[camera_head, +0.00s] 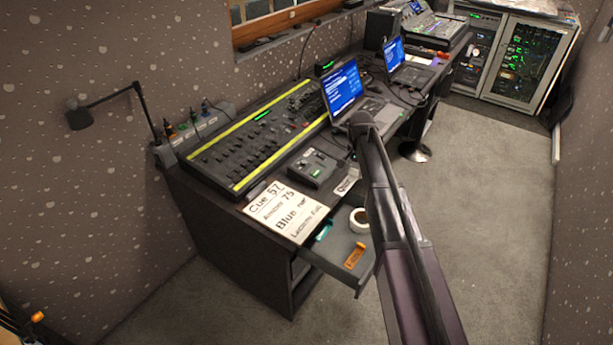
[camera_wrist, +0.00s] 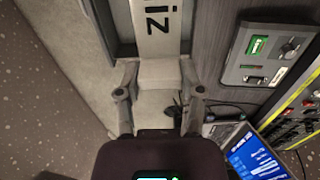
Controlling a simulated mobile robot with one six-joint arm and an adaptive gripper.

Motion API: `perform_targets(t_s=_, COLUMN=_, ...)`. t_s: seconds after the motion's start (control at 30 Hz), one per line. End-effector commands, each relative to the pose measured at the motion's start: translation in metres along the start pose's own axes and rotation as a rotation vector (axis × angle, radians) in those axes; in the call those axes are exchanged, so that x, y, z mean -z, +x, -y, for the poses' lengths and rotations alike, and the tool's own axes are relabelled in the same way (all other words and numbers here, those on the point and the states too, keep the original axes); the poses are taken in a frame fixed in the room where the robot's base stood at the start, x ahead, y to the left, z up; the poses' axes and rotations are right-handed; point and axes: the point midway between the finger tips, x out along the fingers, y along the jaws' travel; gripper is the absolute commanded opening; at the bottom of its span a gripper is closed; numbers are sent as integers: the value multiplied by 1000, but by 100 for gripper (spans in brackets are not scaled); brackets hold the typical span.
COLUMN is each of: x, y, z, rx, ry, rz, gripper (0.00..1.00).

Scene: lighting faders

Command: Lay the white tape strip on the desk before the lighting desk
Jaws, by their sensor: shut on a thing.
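The white tape strip (camera_wrist: 155,28), with large dark letters, runs away from my gripper (camera_wrist: 158,78) in the wrist view. My gripper is shut on its near end, with a finger on each side. In the head view a lettered part of the strip (camera_head: 347,184) shows beside my arm, near the front edge of the desk (camera_head: 248,205). My gripper is hidden behind my arm there. I cannot tell whether the strip touches the desk. The lighting desk (camera_head: 225,150), with faders and yellow edges, stands at the back of the desk top.
A small control box (camera_head: 313,167) and a lettered sheet (camera_head: 286,212) lie before the lighting desk. An open drawer (camera_head: 337,245) juts out below, holding a tape roll (camera_head: 359,220), an orange item (camera_head: 354,256) and a teal item (camera_head: 323,230). A laptop (camera_head: 345,90) stands to the right.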

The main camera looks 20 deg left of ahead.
Motion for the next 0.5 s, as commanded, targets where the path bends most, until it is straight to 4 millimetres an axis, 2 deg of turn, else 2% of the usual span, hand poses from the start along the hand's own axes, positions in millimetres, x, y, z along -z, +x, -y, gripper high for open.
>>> perform_targets(t_s=0.03, x=0, y=-18, z=0, rx=0, ry=0, rz=0, gripper=31)
perform_targets(t_s=0.5, x=0, y=-95, z=0, rx=0, ry=0, rz=0, gripper=31)
